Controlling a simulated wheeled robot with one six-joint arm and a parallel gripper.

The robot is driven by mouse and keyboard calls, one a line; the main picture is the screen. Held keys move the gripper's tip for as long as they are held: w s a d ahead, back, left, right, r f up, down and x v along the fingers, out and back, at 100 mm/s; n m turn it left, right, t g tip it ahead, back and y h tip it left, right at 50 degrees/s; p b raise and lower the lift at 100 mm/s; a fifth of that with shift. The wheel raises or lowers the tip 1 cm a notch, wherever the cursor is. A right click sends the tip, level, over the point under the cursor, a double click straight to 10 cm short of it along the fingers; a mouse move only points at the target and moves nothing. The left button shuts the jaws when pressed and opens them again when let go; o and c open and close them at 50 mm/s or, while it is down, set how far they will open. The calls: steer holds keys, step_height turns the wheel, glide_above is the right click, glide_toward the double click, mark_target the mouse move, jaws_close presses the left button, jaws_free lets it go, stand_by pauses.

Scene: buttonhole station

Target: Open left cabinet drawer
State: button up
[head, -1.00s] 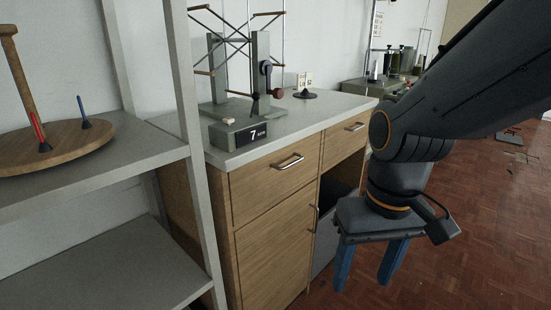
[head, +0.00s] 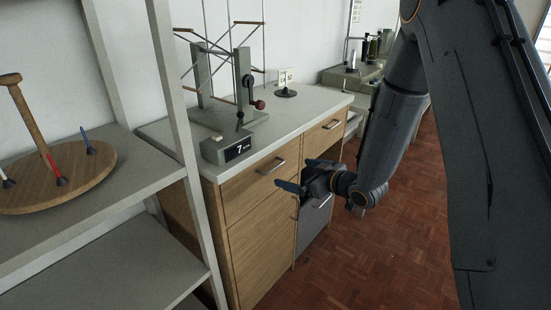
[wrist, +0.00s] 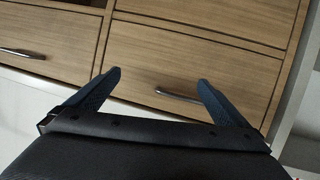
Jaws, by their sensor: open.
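The left cabinet drawer (head: 247,192) is a wooden front under the worktop, flush with the cabinet. Its metal bar handle (head: 271,167) shows clear of my gripper in the head view. My gripper (head: 297,175) is open and empty in front of the cabinet, its blue fingers pointing toward the drawer fronts. In the wrist view, which appears upside down, the left drawer (wrist: 200,65) fills the middle. Its handle (wrist: 180,96) appears between my two fingers (wrist: 160,78), nearer the right one. The handle looks beyond the fingers, with no contact visible.
The right drawer, with its own handle (head: 332,124), is shut. A winding frame (head: 243,75) and a display box reading 7 (head: 228,148) stand on the worktop. A grey shelf rack (head: 120,180) with a wooden peg disc (head: 65,175) stands left. Red floor (head: 370,260) is clear in front.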

mark_target(276, 167)
steer(key=s+a+r+y+p, duration=0.1)
steer(key=s+r+y+p, duration=0.15)
steer(key=s+y, duration=0.2)
steer(key=shift+n, duration=0.4)
steer(key=shift+f+p+x, duration=0.15)
steer(key=shift+p+x, duration=0.15)
steer(key=shift+x, duration=1.75)
steer(key=shift+f+p+x, duration=0.15)
steer(key=shift+p+x, duration=0.15)
steer(key=shift+x, duration=1.7)
steer(key=shift+d, duration=0.1)
steer(key=c, duration=1.3)
steer(key=shift+c, duration=0.4)
